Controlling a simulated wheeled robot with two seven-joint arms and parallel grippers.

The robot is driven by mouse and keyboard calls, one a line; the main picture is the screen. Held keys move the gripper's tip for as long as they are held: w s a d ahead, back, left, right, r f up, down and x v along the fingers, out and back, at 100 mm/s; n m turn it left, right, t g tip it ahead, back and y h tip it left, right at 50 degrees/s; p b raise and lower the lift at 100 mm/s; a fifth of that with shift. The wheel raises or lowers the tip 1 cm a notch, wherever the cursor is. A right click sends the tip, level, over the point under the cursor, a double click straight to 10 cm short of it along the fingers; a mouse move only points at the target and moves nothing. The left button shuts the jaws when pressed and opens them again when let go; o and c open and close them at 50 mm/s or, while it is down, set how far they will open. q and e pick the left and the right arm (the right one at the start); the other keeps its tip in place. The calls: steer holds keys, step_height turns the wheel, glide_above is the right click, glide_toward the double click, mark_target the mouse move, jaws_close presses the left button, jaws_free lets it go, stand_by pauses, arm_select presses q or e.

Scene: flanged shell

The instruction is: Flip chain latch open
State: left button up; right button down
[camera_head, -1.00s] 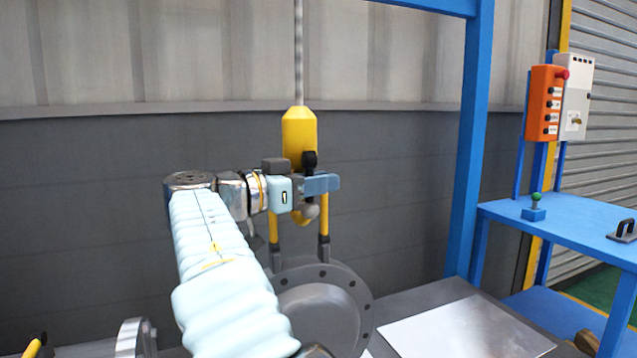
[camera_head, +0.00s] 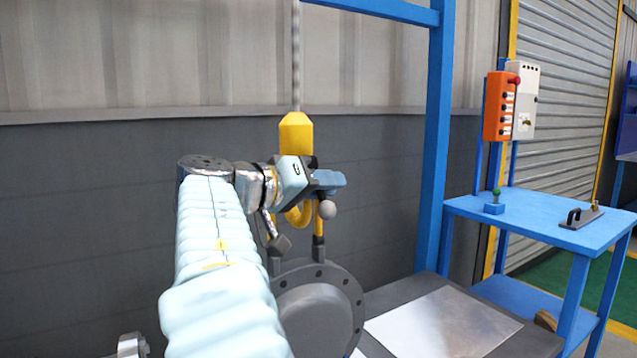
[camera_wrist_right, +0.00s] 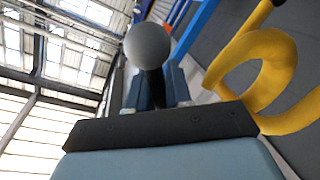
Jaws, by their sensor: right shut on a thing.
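The yellow hoist block (camera_head: 295,134) hangs on a chain, with a yellow hook (camera_head: 299,214) below it. My right gripper (camera_head: 328,182) is just under the block, beside the hook, and tilted. It is shut on the dark stem of the latch lever, whose grey ball knob (camera_head: 327,209) sticks out below the fingers. In the right wrist view the grey knob (camera_wrist_right: 148,45) and its stem stand between the finger pads (camera_wrist_right: 156,88), with the yellow hook (camera_wrist_right: 262,75) to the right. The gripper hides most of the latch. My left gripper is not in view.
The grey flanged shell (camera_head: 318,305) stands below the hook, joined to yellow legs. A pale sheet (camera_head: 443,322) lies on the grey table to its right. A blue post (camera_head: 436,140) and blue bench (camera_head: 560,222) stand farther right.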

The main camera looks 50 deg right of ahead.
steer(key=shift+s+a+r+n+g+y, duration=0.1)
steer(key=shift+s+r+n+g+y, duration=0.35)
steer(key=shift+n, duration=1.45)
steer(key=shift+s+a+r+n+g+y, duration=0.1)
steer(key=shift+r+n+g, duration=0.65)
steer(key=shift+n, duration=1.15)
steer(key=shift+s+a+r+n+g+y, duration=0.1)
steer(key=shift+s+r+n+g+y, duration=0.15)
steer(key=shift+r+n, duration=1.15)
steer(key=shift+f+n+g, duration=0.25)
steer(key=shift+f+n, duration=0.2)
steer(key=shift+n, duration=0.25)
steer(key=c, duration=1.4)
jaws_free()
steer(key=shift+w, duration=0.1)
steer(key=v, duration=1.3)
steer(key=shift+a, duration=0.35)
steer(key=shift+w+r, duration=0.1)
